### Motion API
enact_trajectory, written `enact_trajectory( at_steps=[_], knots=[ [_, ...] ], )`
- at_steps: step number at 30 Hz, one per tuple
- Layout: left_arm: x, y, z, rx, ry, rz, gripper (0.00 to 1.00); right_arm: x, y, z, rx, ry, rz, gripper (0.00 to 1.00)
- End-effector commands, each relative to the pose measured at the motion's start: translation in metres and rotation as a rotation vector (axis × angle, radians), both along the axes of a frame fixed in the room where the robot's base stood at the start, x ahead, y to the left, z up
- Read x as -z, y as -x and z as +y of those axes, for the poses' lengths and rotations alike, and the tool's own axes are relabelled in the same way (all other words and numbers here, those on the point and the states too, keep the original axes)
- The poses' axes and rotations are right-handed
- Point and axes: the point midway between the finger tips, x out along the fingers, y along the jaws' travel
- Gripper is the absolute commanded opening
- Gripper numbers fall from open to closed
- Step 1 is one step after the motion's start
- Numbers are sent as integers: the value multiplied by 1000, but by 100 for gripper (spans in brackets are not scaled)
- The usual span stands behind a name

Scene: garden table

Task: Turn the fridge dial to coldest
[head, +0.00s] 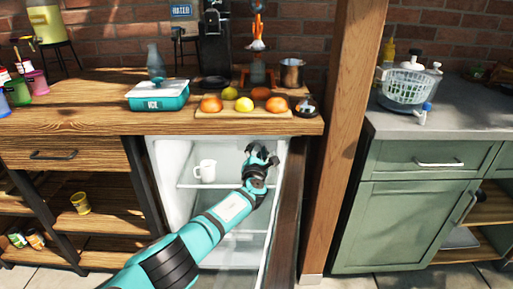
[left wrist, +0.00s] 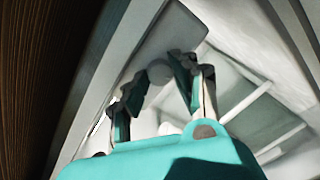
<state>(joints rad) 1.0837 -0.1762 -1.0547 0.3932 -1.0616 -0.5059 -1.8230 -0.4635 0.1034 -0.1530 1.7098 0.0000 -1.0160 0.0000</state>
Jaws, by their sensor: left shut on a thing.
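The small fridge (head: 168,165) stands open under the wooden counter, its white inside showing. My left arm reaches in, and my left gripper (head: 262,157) is at the upper right of the inside. In the left wrist view, a round grey dial (left wrist: 160,72) sits by a grey panel (left wrist: 187,32) on the fridge's inner wall. The left fingers are shut on the dial, one on each side. The dial's marks cannot be read, and in the head view the gripper hides it. My right gripper is not in view.
A white mug (head: 205,171) stands on the fridge shelf, left of my gripper. The open fridge door (head: 290,215) is close on the right of my arm. Above, the counter holds a teal container (head: 158,97) and a board (head: 240,114) with fruit.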

Motion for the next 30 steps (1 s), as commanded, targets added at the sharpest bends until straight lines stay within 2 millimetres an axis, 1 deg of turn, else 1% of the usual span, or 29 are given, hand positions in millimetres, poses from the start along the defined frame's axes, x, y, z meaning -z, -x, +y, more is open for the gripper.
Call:
enact_trajectory(
  at_steps=[3,9,15,27,28,30],
  knots=[
    [-2,0,-1,1,-69,0,0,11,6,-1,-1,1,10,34],
    [-1,0,-1,2,-147,1,0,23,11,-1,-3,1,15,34],
    [-1,0,-1,2,-180,-1,0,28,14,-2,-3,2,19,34],
    [0,0,-1,1,-185,0,0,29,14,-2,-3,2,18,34],
    [0,0,-1,1,-185,0,28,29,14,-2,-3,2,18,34],
    [0,0,-1,1,-185,0,38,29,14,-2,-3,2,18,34]
  ],
)
